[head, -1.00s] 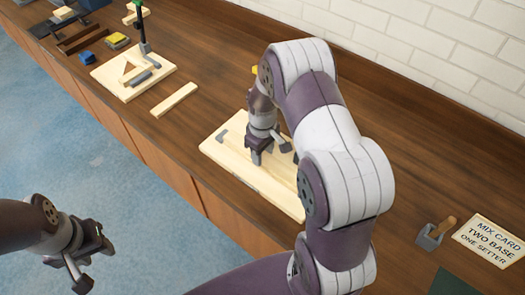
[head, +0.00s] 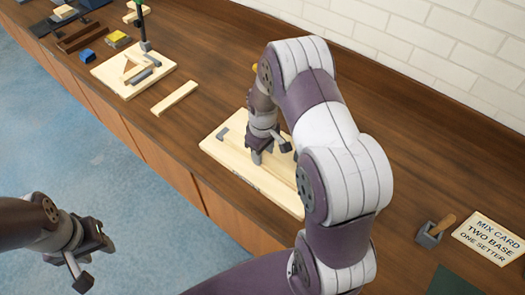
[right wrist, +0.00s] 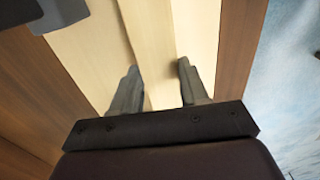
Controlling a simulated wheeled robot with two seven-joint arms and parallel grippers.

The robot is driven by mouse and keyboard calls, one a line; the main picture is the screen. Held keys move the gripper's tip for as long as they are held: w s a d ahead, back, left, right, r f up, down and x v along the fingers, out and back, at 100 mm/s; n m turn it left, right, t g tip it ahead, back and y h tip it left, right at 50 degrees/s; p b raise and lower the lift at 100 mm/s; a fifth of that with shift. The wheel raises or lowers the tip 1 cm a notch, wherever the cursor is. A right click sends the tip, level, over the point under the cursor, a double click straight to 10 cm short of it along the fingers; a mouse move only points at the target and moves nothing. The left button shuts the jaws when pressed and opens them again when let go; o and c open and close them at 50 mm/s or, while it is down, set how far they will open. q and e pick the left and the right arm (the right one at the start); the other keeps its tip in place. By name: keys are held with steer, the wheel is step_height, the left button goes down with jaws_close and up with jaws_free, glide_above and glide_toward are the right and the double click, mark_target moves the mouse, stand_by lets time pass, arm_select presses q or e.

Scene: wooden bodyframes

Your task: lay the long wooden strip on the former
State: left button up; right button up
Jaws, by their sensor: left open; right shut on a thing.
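The former (head: 226,160) is a pale wooden board with a grey corner stop, lying on the bench at the middle. My right gripper (head: 266,154) points down over it, and its arm hides the board's right part. In the right wrist view, the right gripper's fingers (right wrist: 158,68) are shut on the long wooden strip (right wrist: 152,35), a pale strip running along the board between them. The strip is low at the board; I cannot tell whether it touches. My left gripper (head: 92,266) is open and empty at the lower left, over the blue floor, away from the bench.
A loose short wooden strip (head: 174,98) lies on the bench left of the former. Beyond it is another board (head: 113,81) with wooden pieces and a dark upright post. A blue block (head: 87,56) stands further left. A card (head: 490,238) and a small grey holder (head: 432,236) lie at right.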

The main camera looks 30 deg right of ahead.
steer(key=o, duration=1.2)
steer(key=shift+r+b, duration=1.1)
steer(key=shift+r, duration=5.25)
